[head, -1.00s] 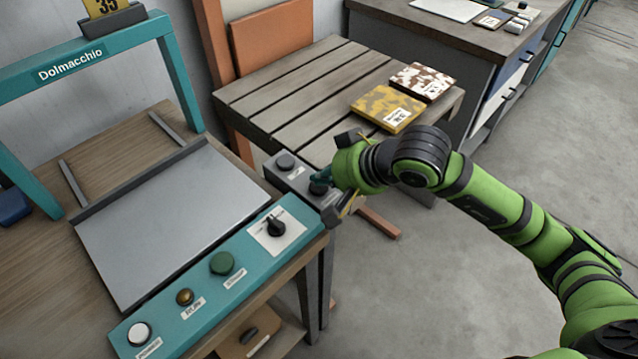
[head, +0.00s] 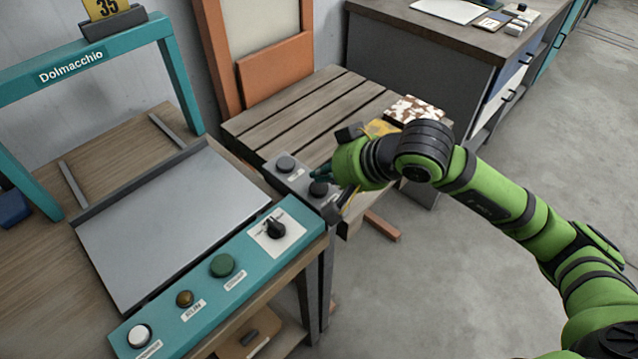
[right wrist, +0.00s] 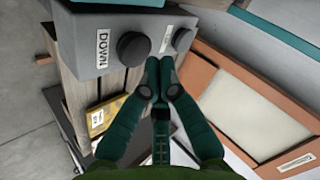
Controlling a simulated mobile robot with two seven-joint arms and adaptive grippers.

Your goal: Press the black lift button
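The grey lift control box (head: 302,178) sits at the corner of the teal control panel and carries two round black buttons. The near button (head: 319,188) shows in the right wrist view as the black button (right wrist: 132,48) beside a "DOWN" label. The far button (head: 286,163) shows there as the second black button (right wrist: 183,40), its label unreadable. My right gripper (head: 318,174) is over the box close to the near button. In the right wrist view its dark green fingertips (right wrist: 160,65) are together and empty, beside the DOWN button; contact cannot be told. My left gripper is not in view.
A slatted wooden lift table (head: 300,105) stands behind the box, with a yellow box (head: 380,127) partly hidden by my arm and a brown-white box (head: 414,110). The teal panel (head: 205,285) has other buttons and a knob. Open floor lies right.

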